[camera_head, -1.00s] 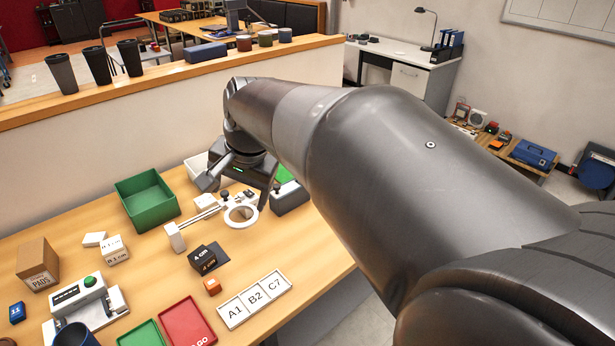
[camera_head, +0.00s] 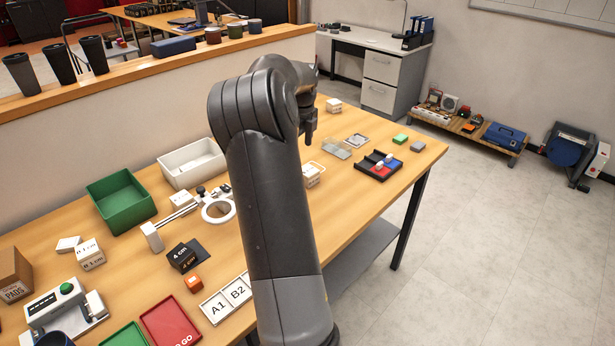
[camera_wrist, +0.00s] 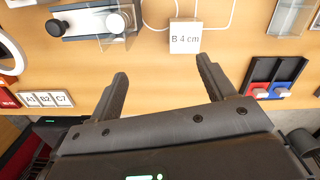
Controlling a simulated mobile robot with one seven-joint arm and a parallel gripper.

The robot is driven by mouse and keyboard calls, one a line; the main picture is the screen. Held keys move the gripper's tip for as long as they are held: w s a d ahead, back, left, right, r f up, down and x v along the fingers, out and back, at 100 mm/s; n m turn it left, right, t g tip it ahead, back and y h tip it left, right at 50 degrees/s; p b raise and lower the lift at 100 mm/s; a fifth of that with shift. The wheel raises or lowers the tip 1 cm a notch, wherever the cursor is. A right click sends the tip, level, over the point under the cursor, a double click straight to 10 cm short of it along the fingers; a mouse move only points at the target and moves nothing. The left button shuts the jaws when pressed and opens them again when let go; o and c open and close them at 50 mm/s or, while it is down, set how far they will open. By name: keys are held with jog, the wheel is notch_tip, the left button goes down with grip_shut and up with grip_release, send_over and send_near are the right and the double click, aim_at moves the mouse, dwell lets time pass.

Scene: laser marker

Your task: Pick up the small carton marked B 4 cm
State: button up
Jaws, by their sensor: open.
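The small white carton marked B 4 cm (camera_wrist: 185,37) sits on the wooden table, ahead of my fingertips in the wrist view. My gripper (camera_wrist: 162,68) is open and empty, with its two fingers apart and the carton beyond them, nearer the right finger's line. In the head view a white carton (camera_head: 312,178), whose print I cannot read, stands just right of my arm and appears to be the same one. My gripper (camera_head: 309,138) points down above the table there, partly hidden by my arm.
A black tray with red and blue pieces (camera_head: 392,168) lies right of the carton. Clear plates (camera_head: 336,149) lie behind it. A ring-shaped magnifier (camera_head: 218,209) and white bin (camera_head: 188,165) stand to the left. In the wrist view a pale cable (camera_wrist: 160,20) runs beside the carton.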

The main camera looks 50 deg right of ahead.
aim_at(309, 171)
jog(key=d+f+m, duration=0.1)
jog(key=d, duration=0.1)
jog(key=d+f+m, duration=0.1)
jog(key=d+f, duration=0.1)
jog(key=shift+m+g, duration=0.3)
jog(key=shift+d+f, duration=0.15)
jog(key=shift+f, duration=0.25)
notch_tip(309, 171, down, 10)
jog(key=shift+w+f, duration=0.1)
jog(key=shift+w, duration=0.05)
jog(key=c, duration=1.1)
